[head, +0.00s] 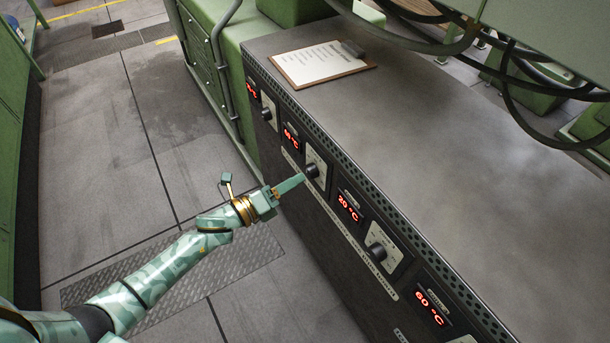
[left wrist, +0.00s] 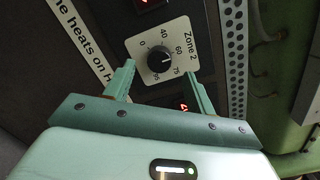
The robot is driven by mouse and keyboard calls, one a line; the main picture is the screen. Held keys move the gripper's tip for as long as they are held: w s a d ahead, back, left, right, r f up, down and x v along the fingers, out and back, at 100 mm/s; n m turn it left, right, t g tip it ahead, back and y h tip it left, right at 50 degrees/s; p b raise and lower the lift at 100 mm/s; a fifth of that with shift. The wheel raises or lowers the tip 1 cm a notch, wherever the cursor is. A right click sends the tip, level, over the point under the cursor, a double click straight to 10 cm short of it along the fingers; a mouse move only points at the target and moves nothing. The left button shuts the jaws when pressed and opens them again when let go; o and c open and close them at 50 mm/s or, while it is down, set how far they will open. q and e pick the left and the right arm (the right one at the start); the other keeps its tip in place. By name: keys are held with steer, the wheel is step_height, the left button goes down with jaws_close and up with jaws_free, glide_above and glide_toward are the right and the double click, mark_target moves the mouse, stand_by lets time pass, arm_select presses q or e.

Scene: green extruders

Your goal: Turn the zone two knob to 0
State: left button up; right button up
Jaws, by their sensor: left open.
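The zone two knob (left wrist: 161,60) is a round black knob on a pale dial plate (left wrist: 180,39) marked "Zone 2", with 0 at the upper left of the scale in the left wrist view. Its light pointer mark seems to face right, between 60 and 75. In the head view the knob (head: 312,170) sits on the dark panel just beyond my left fingertips. My left gripper (head: 301,180) is open; in the left wrist view its two green fingers (left wrist: 160,70) stand either side of the knob. Whether they touch it I cannot tell. My right gripper is not in view.
Other knobs (head: 377,252) and red displays, such as 20 °C (head: 348,207) and 60 °C (head: 432,307), line the panel. A clipboard (head: 322,63) lies on the grey cabinet top (head: 450,130). Black cables (head: 515,95) hang at upper right. The floor at left (head: 100,150) is clear.

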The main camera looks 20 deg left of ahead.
mark_target(307, 174)
arm_select(q)
steer(key=x, duration=0.4)
steer(key=shift+w+d+b, duration=0.1)
steer(key=shift+b, duration=0.3)
steer(key=c, duration=1)
steer(key=shift+o, duration=0.2)
